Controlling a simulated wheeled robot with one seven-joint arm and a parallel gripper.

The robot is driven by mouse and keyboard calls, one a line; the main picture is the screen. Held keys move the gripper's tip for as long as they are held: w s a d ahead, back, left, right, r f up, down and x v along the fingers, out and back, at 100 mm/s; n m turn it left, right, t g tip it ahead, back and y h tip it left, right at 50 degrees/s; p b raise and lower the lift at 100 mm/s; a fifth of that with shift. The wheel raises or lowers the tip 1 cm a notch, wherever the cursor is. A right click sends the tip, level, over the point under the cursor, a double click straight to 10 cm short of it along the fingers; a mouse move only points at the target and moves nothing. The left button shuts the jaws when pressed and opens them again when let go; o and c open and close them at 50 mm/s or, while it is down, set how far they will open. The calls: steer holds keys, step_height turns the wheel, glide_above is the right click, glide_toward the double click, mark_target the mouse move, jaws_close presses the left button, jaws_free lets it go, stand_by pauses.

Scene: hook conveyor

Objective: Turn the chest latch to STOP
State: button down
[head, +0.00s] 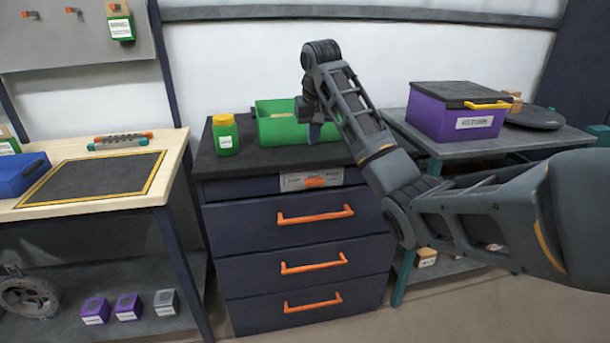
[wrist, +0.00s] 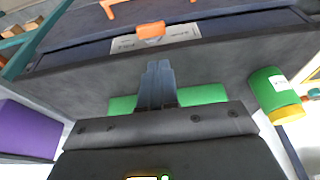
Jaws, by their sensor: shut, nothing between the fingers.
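The chest is a dark drawer cabinet with orange handles. Its orange latch (head: 314,182) lies roughly level on a light plate (head: 293,183) above the top drawer. The plate's lettering is too small to read. In the wrist view, which is turned over, the latch (wrist: 151,30) and plate (wrist: 183,33) show near the top. My gripper (head: 313,134) is shut and empty, pointing down over the chest top by the green bin. Its fingers (wrist: 157,72) show in the wrist view, apart from the latch.
A green open bin (head: 285,130) and a green jar with a yellow lid (head: 225,134) stand on the chest top (head: 215,165). A purple box (head: 455,120) is on the right table. A wooden workbench (head: 130,198) stands at left. Floor in front of the chest is clear.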

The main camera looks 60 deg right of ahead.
steer(key=shift+d, duration=0.1)
stand_by(0.3)
glide_toward(304, 179)
steer(key=f, duration=0.4)
steer(key=s+d+f, duration=0.1)
steer(key=f, duration=0.1)
steer(key=shift+f, duration=0.15)
steer(key=shift+w+a+f+g+h+p, duration=0.1)
steer(key=shift+w+a+g+h+p, duration=0.05)
steer(key=shift+g+h+p, duration=0.3)
steer(key=shift+w+a+f+g+h+p, duration=0.15)
steer(key=shift+a+g+h+p, duration=0.1)
steer(key=shift+g+p, duration=0.3)
stand_by(0.3)
steer(key=shift+w+a+h+p, duration=0.1)
steer(key=shift+w+h+p, duration=0.05)
steer(key=shift+h+p, duration=0.2)
steer(key=shift+w+a+f+p, duration=0.3)
steer(key=shift+f+p, duration=0.15)
steer(key=shift+p, duration=0.3)
steer(key=shift+w+a+f+p, duration=0.1)
steer(key=shift+w+f+p, duration=0.2)
steer(key=shift+f, duration=0.5)
